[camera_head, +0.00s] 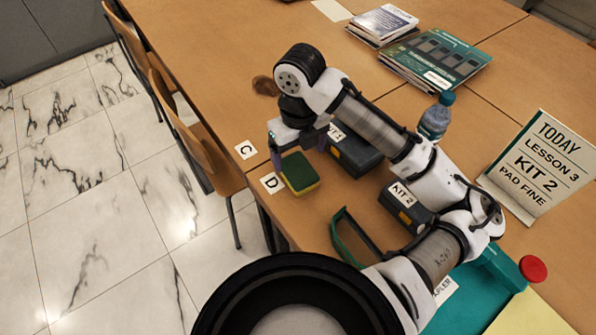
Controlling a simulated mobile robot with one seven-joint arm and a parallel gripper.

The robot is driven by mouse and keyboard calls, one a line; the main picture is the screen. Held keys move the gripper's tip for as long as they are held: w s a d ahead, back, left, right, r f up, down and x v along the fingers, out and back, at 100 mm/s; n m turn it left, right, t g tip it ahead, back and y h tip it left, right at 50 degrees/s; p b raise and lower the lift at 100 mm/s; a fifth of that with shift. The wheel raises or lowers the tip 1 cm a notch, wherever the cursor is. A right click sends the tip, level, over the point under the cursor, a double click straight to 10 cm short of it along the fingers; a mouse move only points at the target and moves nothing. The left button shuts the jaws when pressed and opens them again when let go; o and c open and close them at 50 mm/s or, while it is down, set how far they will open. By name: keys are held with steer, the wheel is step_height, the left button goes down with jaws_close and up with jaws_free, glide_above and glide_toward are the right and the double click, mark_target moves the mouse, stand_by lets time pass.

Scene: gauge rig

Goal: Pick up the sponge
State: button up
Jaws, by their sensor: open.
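The sponge (299,174) has a dark green top and a yellow lower layer. It lies on the wooden table (222,72) near its left edge, beside the label D. My gripper (299,154) is open and points down over the far end of the sponge, with one finger to the left and one to the right. The fingers look empty. I cannot tell how far above the sponge the fingertips are, or whether they touch it.
A KIT 1 box (355,154) stands close right of my gripper, and a KIT 2 box (405,208) is nearer. A green-framed object (350,240), a bottle (437,116) and a TODAY sign (540,165) stand rightward. Chairs (195,135) line the left edge.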

mark_target(298, 169)
steer(key=shift+s+a+f+p, duration=0.1)
steer(key=shift+f+p, duration=0.1)
steer(key=shift+f, duration=0.7)
steer(key=shift+s+f+p, duration=0.1)
steer(key=shift+f+p, duration=0.05)
steer(key=shift+f, duration=0.8)
steer(key=shift+s+a+f+p, duration=0.1)
steer(key=shift+f+p, duration=0.1)
steer(key=shift+f, duration=0.7)
steer(key=shift+c, duration=0.3)
steer(key=c, duration=1)
steer(key=shift+r, duration=0.15)
step_height(298, 169, up, 20)
